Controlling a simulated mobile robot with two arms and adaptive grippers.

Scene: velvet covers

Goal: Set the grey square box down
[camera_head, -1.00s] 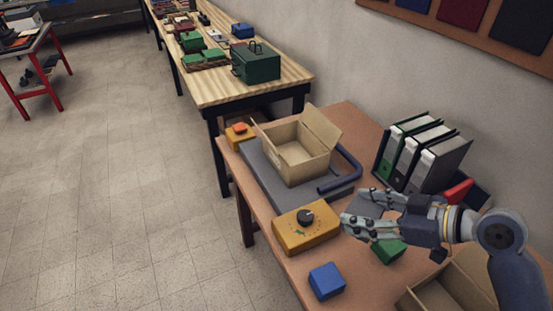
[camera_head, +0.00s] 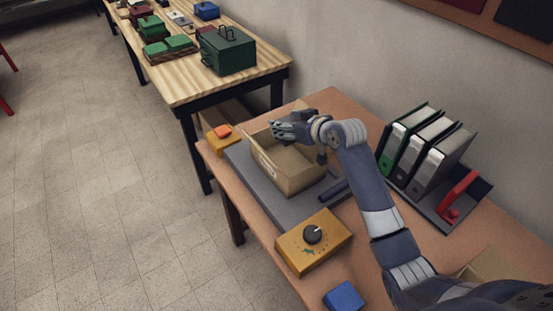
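My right gripper (camera_head: 284,131) is over the open cardboard box (camera_head: 284,180), near its far rim. Its fingers point left, and their small, dark outline does not show whether they are open or shut. I cannot make out the grey square box now; it may be hidden by the gripper, the arm or the cardboard box walls. The cardboard box stands on a grey flat board (camera_head: 287,212) on the brown table (camera_head: 320,100). My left gripper is not in view.
A yellow box with a black knob (camera_head: 313,241) and a blue block (camera_head: 344,297) are near the table's front edge. Binders in a rack (camera_head: 428,150) stand at right. A yellow box with an orange top (camera_head: 222,139) is at the far left corner.

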